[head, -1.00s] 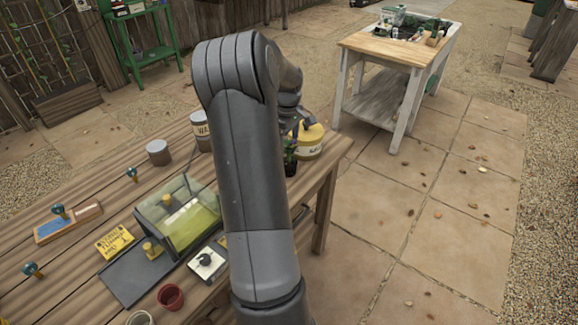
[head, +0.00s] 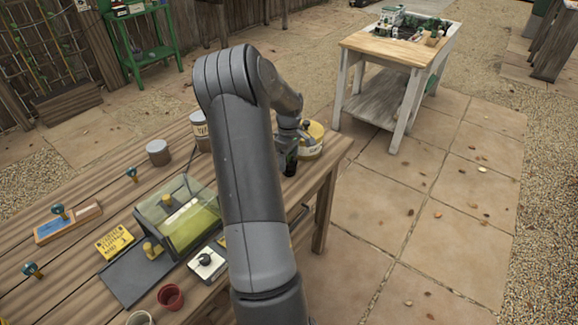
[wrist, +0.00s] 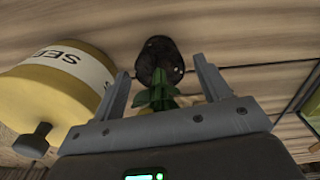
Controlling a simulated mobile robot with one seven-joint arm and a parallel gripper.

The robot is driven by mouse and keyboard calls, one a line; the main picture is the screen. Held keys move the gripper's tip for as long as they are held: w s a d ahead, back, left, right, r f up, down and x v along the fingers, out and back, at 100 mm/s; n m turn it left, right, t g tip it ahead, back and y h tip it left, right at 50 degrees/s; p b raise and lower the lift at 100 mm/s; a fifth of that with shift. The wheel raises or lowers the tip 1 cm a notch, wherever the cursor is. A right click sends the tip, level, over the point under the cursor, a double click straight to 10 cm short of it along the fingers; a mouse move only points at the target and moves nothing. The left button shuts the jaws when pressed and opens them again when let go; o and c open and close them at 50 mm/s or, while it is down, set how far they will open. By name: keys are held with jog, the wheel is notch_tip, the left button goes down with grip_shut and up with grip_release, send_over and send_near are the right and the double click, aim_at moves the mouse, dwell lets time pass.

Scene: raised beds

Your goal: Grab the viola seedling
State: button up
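The viola seedling stands in a small dark pot (head: 290,168) near the right end of the wooden table. In the wrist view its pot (wrist: 158,58) and green leaves (wrist: 156,96) lie between my two fingers. My gripper (wrist: 160,68) is open, with a gap on each side of the plant. In the head view my gripper (head: 291,146) is over the seedling and hides most of its leaves. No flower is clearly visible.
A yellow labelled tin (head: 311,141) stands just beside the seedling; in the wrist view it (wrist: 60,85) is close to the left finger. A glass-sided box (head: 185,215), a red pot (head: 170,296) and grey cans (head: 158,153) are further left. The table edge is close on the right.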

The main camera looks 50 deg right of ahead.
jog(key=c, duration=0.6)
jog(key=shift+r, duration=0.15)
jog(key=shift+c, duration=0.2)
